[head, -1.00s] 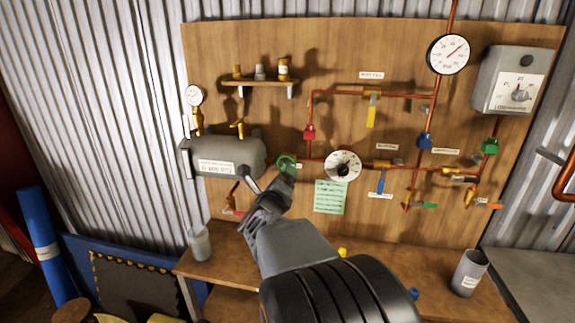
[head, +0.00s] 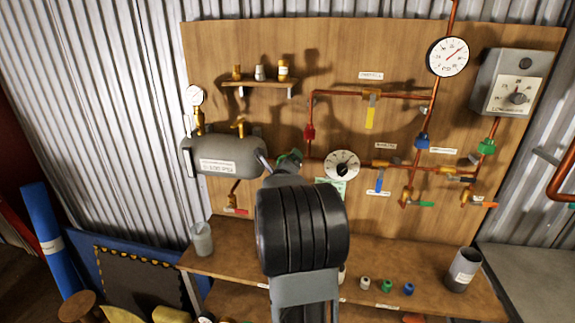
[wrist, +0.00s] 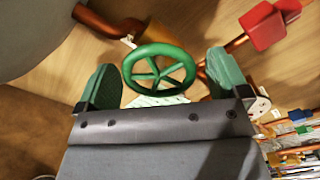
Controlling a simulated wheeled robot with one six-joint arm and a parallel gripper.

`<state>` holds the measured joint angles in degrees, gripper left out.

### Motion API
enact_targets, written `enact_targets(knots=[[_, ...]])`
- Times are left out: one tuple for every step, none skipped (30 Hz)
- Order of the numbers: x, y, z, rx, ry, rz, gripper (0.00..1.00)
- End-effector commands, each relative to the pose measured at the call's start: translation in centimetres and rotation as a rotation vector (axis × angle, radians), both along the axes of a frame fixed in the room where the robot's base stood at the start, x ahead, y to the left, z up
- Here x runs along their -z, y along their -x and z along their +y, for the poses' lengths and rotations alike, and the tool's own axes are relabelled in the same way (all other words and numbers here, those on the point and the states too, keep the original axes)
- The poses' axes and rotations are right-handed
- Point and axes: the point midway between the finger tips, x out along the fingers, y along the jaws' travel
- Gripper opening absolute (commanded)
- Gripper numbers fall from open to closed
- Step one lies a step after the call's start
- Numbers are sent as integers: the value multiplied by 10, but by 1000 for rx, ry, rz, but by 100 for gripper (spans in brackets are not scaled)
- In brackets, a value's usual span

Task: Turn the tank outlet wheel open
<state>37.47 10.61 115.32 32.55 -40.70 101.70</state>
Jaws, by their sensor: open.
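The tank outlet wheel (wrist: 159,69) is a green spoked handwheel on the copper pipe beside the grey tank. In the wrist view it lies between the two green finger pads of my gripper (wrist: 163,84), with a gap on each side. My gripper is open and does not visibly touch the wheel. In the head view my gripper (head: 282,158) is at the tank's right end, and my arm hides most of the wheel. The grey tank (head: 222,157) is mounted on the wooden board and also shows in the wrist view (wrist: 40,35).
A white dial gauge (head: 342,165) sits just right of my gripper. A red valve part (head: 310,133) is above it. Coloured valve handles and copper pipes spread rightward. A workbench (head: 225,258) below carries a grey cup (head: 202,239), several small caps and a grey canister (head: 463,270).

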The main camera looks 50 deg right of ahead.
Motion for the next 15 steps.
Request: enact_targets(knots=[[0,0,0,0,0,0,93],[0,0,0,0,0,0,93],[0,0,0,0,0,0,93],[0,0,0,0,0,0,92],[0,0,0,0,0,0,89],[0,0,0,0,0,0,85],[0,0,0,0,0,0,82],[0,0,0,0,0,0,79],[0,0,0,0,0,0,75],[0,0,0,0,0,0,72],[0,0,0,0,0,0,69],[0,0,0,0,0,0,66],[0,0,0,0,0,0,63],[0,0,0,0,0,0,60],[0,0,0,0,0,0,56]])
